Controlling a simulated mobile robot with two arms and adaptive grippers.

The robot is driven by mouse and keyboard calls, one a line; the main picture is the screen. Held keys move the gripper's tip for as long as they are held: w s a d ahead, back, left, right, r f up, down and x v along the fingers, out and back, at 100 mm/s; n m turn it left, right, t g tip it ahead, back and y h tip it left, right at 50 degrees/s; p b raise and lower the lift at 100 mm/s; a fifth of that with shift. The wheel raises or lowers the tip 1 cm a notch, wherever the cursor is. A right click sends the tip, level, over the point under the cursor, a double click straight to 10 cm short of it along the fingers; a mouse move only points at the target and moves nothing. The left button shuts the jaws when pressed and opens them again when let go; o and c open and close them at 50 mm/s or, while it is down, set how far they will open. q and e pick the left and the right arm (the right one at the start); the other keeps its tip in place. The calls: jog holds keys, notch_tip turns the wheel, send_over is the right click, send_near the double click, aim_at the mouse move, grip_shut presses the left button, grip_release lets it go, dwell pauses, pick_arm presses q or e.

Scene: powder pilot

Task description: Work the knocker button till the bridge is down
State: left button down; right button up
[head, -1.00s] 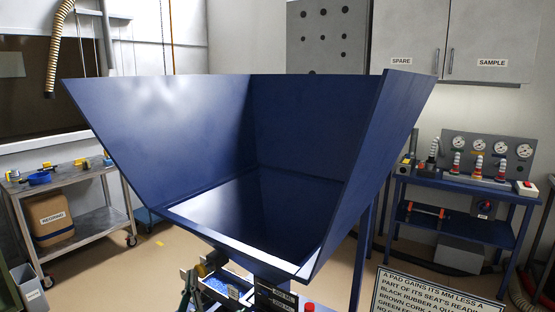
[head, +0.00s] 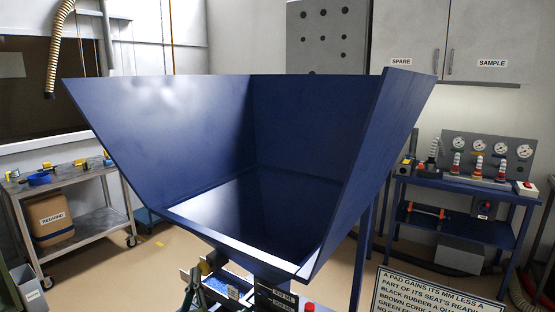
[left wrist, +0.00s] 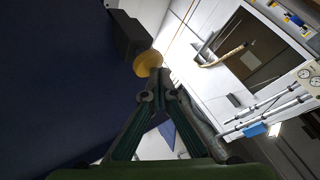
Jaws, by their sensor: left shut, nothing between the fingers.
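The big blue hopper (head: 205,130) fills the middle of the head view, open at the top. Its inner walls and dark, shiny lower part show; I cannot make out any powder or a bridge in it. Under its front left edge is the dark knocker body (head: 216,259). In the left wrist view the knocker's round yellow button (left wrist: 147,63) sits on a black housing (left wrist: 128,35). My left gripper (head: 196,272) is shut and empty, with its tips (left wrist: 158,82) right by the button; I cannot tell whether they touch. My right gripper is not in view.
Blue bins (head: 222,286) and a red-topped item (head: 309,307) lie below the hopper. A sign (head: 430,292) stands at front right. A steel cart (head: 90,180) is at left, a blue gauge bench (head: 460,190) at right. Floor shows between them.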

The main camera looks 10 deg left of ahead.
pick_arm(q)
jog(key=shift+w+d, duration=0.15)
jog(key=shift+w, duration=0.1)
dwell(0.6)
jog(key=shift+s+a+p, duration=0.25)
jog(key=shift+s, duration=0.4)
jog(key=shift+s+a+p, duration=0.25)
jog(key=shift+s+a, duration=0.05)
jog(key=shift+s, duration=0.3)
jog(key=shift+s+a+p, duration=0.25)
jog(key=shift+s, duration=0.4)
jog(key=s+a+p, duration=0.2)
jog(key=s, duration=0.3)
jog(key=shift+s+a, duration=0.2)
jog(key=shift+s, duration=0.1)
dwell(2.9)
